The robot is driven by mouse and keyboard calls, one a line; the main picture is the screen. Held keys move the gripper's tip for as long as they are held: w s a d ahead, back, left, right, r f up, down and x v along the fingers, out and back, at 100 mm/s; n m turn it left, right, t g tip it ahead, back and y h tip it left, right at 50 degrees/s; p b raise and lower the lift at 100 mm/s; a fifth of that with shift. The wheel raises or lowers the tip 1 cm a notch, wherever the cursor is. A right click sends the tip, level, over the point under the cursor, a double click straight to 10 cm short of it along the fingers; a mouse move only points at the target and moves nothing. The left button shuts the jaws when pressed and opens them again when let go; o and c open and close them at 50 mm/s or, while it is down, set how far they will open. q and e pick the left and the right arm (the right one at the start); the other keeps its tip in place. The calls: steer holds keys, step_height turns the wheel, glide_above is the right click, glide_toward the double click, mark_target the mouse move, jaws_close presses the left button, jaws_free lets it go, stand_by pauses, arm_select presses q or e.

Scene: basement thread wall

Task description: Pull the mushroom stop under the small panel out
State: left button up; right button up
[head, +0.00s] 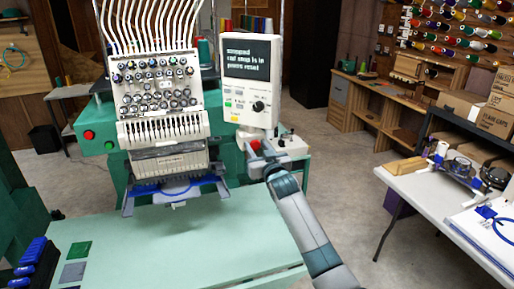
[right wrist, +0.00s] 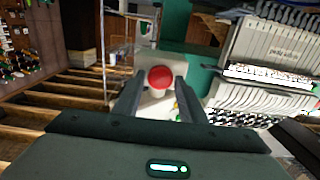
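The red mushroom stop (head: 254,145) sits just under the small control panel (head: 252,85), on the right of the embroidery machine. In the right wrist view the stop (right wrist: 160,77) shows as a round red cap between and just beyond my fingertips. My right gripper (head: 258,158) reaches up to it from below. In the right wrist view its two fingers (right wrist: 157,88) stand apart, one on each side of the cap, with gaps visible. I cannot tell how deep the cap sits between them. The panel's screen reads "stopped", "red stop is in", "press reset". My left gripper is not in view.
The multi-needle machine head (head: 158,95) stands left of the panel, with a blue hoop (head: 175,187) below it. A green table (head: 150,245) lies in front. A white table (head: 450,205) with tools stands at the right. The floor between is clear.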

jaws_close()
steer(key=shift+s+f, duration=0.1)
steer(key=shift+s, duration=0.15)
steer(key=shift+s+d, duration=0.1)
steer(key=shift+s, duration=0.1)
steer(key=shift+o, duration=2)
jaws_free()
steer(key=shift+s, duration=0.1)
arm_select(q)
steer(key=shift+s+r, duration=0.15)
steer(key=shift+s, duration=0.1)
arm_select(e)
steer(key=shift+d, duration=0.1)
steer(key=shift+s, duration=0.1)
arm_select(q)
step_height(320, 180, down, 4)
steer(key=b, duration=0.4)
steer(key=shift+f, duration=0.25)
arm_select(e)
steer(key=v, duration=1.7)
steer(key=shift+s+r, duration=0.15)
steer(key=shift+r, duration=0.05)
steer(key=shift+f, duration=0.1)
